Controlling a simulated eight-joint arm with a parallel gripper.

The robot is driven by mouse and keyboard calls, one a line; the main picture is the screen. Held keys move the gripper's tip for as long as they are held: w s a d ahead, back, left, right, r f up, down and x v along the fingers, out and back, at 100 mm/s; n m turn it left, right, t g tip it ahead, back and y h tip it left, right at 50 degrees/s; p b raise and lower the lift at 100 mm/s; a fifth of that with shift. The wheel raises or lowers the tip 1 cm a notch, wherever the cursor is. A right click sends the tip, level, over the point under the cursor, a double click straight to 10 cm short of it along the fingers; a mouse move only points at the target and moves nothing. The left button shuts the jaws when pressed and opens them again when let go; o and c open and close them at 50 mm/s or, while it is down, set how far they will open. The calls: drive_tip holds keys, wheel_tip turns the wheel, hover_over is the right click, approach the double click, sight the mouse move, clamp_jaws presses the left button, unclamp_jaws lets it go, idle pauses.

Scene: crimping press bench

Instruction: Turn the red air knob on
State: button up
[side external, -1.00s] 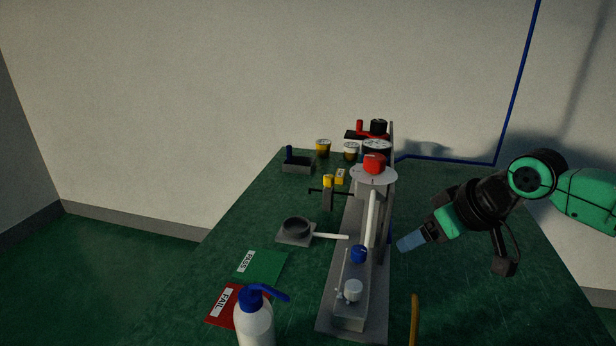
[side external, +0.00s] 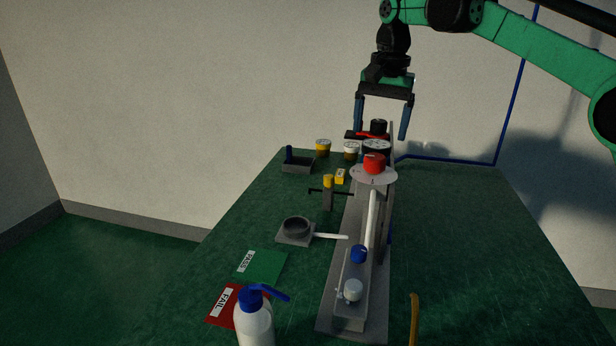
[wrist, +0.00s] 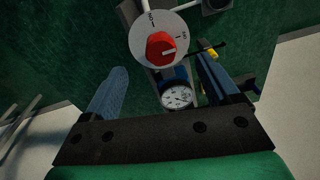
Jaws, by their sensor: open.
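The red air knob (side external: 374,163) sits on a round white dial plate (side external: 358,178) at the upper end of the grey press bracket. In the wrist view the red knob (wrist: 157,50) shows a white pointer line aimed to the right, and the dial plate (wrist: 140,40) has small dark markings, one at the top and one at the right. My gripper (side external: 381,130) is open and empty, pointing down, above and behind the knob in the side view. In the wrist view my gripper (wrist: 161,66) has its fingers spread either side of the knob's column, apart from it.
A round gauge (wrist: 177,96) lies just below the knob in the wrist view. Yellow-topped (side external: 323,147) and white-topped (side external: 351,150) containers stand at the back. A blue-capped bottle (side external: 254,318) stands in front.

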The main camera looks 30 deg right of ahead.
sight(376, 157)
drive_tip(key=shift+w+d+f+m+g, duration=0.35)
drive_tip(key=shift+w+f+m+g, duration=0.15)
drive_tip(key=shift+m, duration=0.3)
drive_tip(key=shift+f, duration=2.75)
clamp_jaws()
